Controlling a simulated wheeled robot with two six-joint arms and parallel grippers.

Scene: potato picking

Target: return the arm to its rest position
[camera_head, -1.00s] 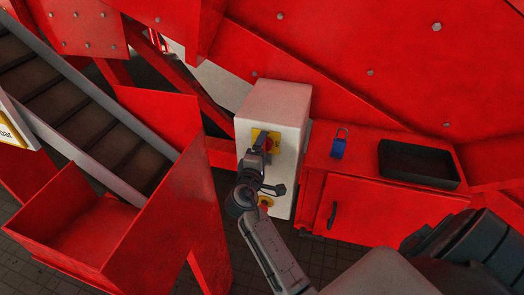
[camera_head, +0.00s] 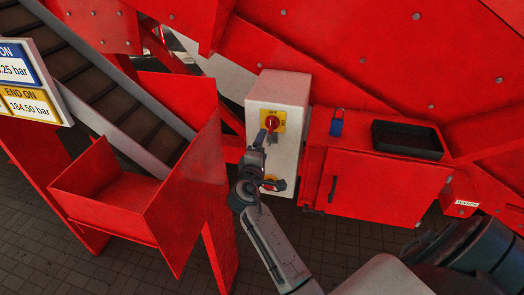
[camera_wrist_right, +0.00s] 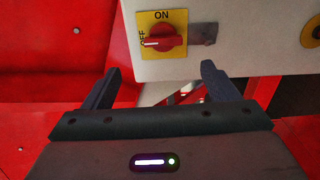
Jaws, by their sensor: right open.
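A white control box (camera_head: 285,90) carries a yellow plate with a red rotary switch (camera_head: 271,123). In the right wrist view the red switch (camera_wrist_right: 160,42) has its white mark at the OFF side. My right gripper (camera_head: 264,142) is just in front of the box, below the switch in the head view. In the right wrist view its two fingers (camera_wrist_right: 158,72) are spread apart with nothing between them, and the switch lies beyond them, apart. A second switch (camera_head: 275,184), lower on the box, is partly hidden by my gripper. My left gripper is not in view.
A blue padlock (camera_head: 337,124) and a black tray (camera_head: 376,134) are on the red cabinet (camera_head: 370,190) to the right. A red chute (camera_head: 105,205) and a conveyor (camera_head: 120,100) stand at left. A pressure sign (camera_head: 28,80) is at far left. Paved floor shows below.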

